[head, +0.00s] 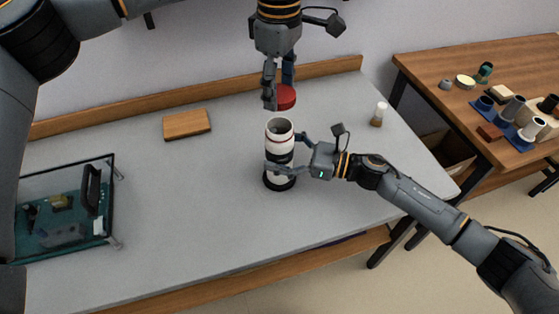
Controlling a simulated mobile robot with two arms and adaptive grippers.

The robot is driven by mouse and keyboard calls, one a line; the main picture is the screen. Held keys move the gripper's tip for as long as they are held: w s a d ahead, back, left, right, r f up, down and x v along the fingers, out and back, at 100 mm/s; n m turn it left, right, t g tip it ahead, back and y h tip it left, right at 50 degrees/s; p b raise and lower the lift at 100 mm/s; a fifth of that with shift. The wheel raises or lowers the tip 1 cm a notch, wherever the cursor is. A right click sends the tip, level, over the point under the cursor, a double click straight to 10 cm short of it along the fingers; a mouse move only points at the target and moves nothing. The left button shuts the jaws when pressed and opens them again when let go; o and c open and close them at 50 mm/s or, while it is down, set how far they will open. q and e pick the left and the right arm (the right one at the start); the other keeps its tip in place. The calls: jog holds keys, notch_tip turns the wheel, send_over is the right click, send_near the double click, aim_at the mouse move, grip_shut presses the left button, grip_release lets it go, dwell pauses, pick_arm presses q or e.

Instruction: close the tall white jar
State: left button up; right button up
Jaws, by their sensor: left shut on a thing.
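The tall white jar (280,144) stands upright near the middle of the grey table, with dark bands and a thin red ring. Its top is open and shows a grey inside. My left gripper (277,96) is shut on a red lid (286,97), held above the jar's mouth and apart from it. My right gripper (286,154) reaches in from the right, with one finger across the jar's front and the other at its far right side. I cannot tell whether these fingers press on the jar.
A wooden block (186,124) lies at the back left of the grey table (200,215). A clear-walled case (65,210) stands at the left. A small white-capped bottle (378,114) stands at the right. A wooden table (425,66) with several containers is beyond. The front middle is clear.

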jog(key=c, duration=1.6)
pick_arm(q)
send_over(279, 118)
jog(key=s, duration=0.3)
jog(key=shift+w+f, duration=0.15)
jog(key=shift+f, duration=1.1)
jog(key=shift+w+f, duration=0.1)
jog(key=shift+f, duration=1.15)
jog(key=shift+f, duration=0.85)
jog(key=shift+f, duration=0.6)
pick_arm(e)
grip_shut()
